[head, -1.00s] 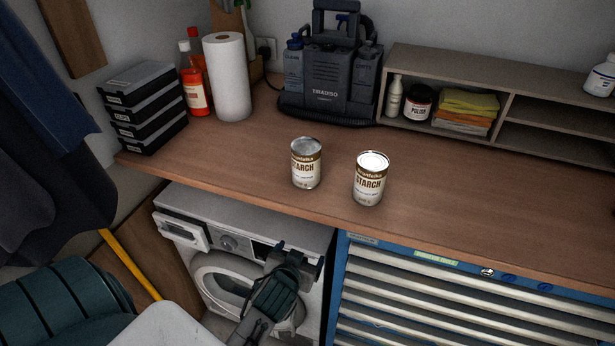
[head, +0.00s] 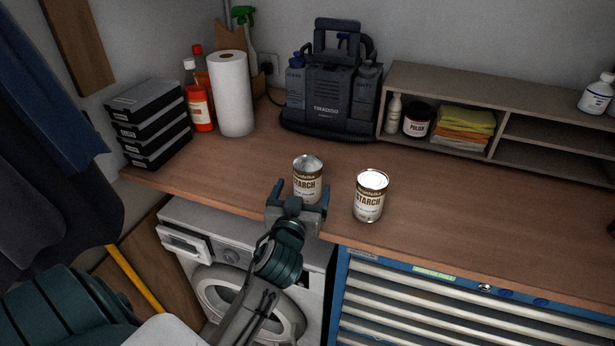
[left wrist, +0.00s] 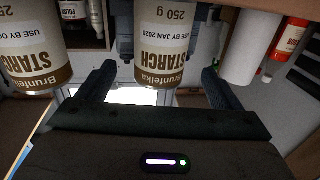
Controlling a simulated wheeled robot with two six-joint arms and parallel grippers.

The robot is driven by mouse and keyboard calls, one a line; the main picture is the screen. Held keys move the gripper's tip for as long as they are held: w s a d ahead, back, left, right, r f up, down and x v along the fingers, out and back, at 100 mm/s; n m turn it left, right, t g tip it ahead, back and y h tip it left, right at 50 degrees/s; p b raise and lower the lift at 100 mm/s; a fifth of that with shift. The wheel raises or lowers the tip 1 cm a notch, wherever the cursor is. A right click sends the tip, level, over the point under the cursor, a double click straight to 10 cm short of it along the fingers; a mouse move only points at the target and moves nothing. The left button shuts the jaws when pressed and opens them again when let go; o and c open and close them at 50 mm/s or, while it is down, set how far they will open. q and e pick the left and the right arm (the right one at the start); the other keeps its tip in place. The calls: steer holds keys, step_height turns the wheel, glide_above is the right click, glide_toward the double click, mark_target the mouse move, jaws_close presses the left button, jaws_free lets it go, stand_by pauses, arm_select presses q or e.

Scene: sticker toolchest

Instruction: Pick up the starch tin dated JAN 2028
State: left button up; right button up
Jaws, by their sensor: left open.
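Two white-and-brown starch tins stand upright on the wooden worktop. The left tin (head: 308,180) is in line with my left gripper (head: 300,194). In the left wrist view, which is upside down, this tin (left wrist: 165,45) reads USE BY JAN 2028. The right tin (head: 369,196) stands a little apart; in the left wrist view it (left wrist: 32,45) shows at the left, its date cut off after USE BY. My left gripper is open, with a finger on either side of the JAN 2028 tin's near side. I see no contact. My right gripper is not in view.
The worktop (head: 460,225) is clear right of the tins. Behind stand a dark machine (head: 330,100), a paper roll (head: 233,95) and a low shelf (head: 545,110). Black boxes (head: 150,125) are stacked at the left. A washing machine (head: 190,250) and blue toolchest (head: 440,295) stand below the front edge.

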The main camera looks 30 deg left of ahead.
mark_target(305, 179)
arm_select(q)
steer(key=w+p, duration=0.1)
steer(key=w+a+p, duration=0.1)
steer(key=w+r+p, duration=0.1)
steer(key=shift+w+a, duration=0.3)
steer(key=shift+w, duration=0.05)
steer(key=shift+w+a+f, duration=0.15)
steer(key=shift+w+a, duration=0.05)
steer(key=shift+w, duration=0.25)
steer(key=shift+d, duration=0.1)
steer(key=c, duration=1.3)
